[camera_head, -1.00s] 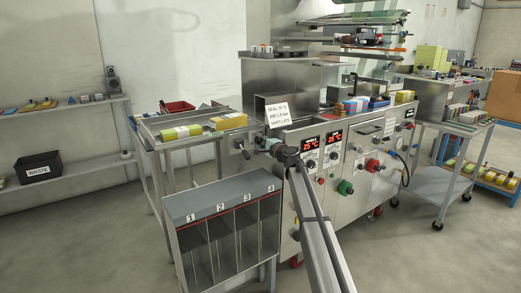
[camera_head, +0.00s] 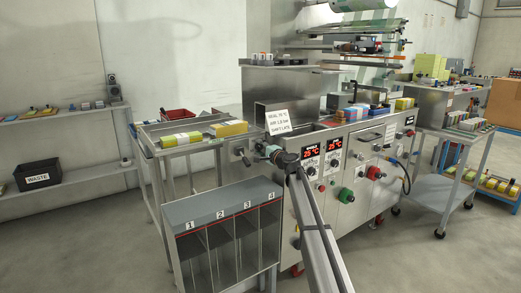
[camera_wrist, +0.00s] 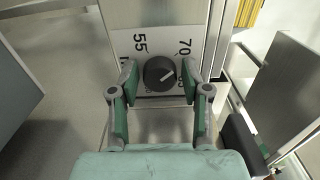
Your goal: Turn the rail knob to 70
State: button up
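The rail knob (camera_wrist: 160,73) is a dark round knob with a white pointer line, on a pale number plate (camera_wrist: 150,42) in the wrist view. The line points right and slightly up, toward the side with 70 and a partly hidden number below it. 55 is at the upper left. My gripper (camera_wrist: 160,78) is open, one finger on each side of the knob, with small gaps visible; contact is not clear. In the head view my gripper (camera_head: 268,152) is at the left end of the machine's front, and the knob is not distinguishable there.
A numbered bin rack (camera_head: 222,205) stands below left of my gripper. A side table with yellow packs (camera_head: 230,128) is behind it.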

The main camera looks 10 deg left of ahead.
jog(key=v, duration=1.2)
jog(key=shift+s+a, duration=0.1)
